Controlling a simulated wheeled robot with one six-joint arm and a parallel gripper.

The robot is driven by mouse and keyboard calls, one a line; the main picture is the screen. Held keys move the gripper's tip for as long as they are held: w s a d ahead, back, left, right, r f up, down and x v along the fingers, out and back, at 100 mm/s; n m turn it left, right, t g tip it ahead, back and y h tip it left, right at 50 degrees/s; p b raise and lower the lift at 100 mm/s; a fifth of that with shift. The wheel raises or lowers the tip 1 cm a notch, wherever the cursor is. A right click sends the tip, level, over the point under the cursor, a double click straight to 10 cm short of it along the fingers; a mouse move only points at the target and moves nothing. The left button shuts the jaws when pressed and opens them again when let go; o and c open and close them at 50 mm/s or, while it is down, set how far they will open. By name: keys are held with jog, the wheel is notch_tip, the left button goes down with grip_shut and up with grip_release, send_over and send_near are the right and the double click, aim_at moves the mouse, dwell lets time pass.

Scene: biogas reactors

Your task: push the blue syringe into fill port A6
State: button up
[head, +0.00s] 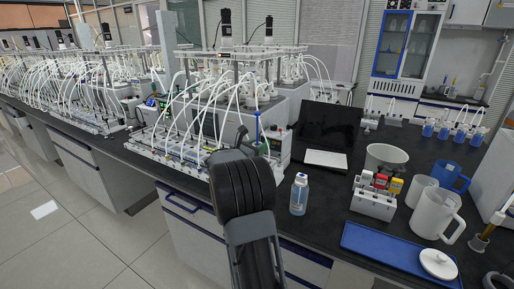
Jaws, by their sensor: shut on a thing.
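The biogas rig (230,95) nearest me stands on the black bench, with white tubes looping down to a low row of ports (185,155) along its front. The port labels are too small to read, so I cannot tell which one is A6. My dark arm rises from the bottom of the head view and covers the right part of this row.
Right of my arm stand a blue-capped bottle (299,194), a white rack with coloured tops (373,203), a white bowl (386,158), white jugs (435,213) and a blue tray (385,250). A laptop (328,128) is behind. More rigs (70,85) line the left.

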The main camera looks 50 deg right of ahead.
jog(key=o, duration=1)
jog(key=shift+c, duration=0.2)
jog(key=shift+a, duration=0.15)
jog(key=a+b, duration=0.1)
jog(key=a, duration=1.2)
jog(key=shift+a, duration=0.3)
jog(key=shift+w, duration=0.1)
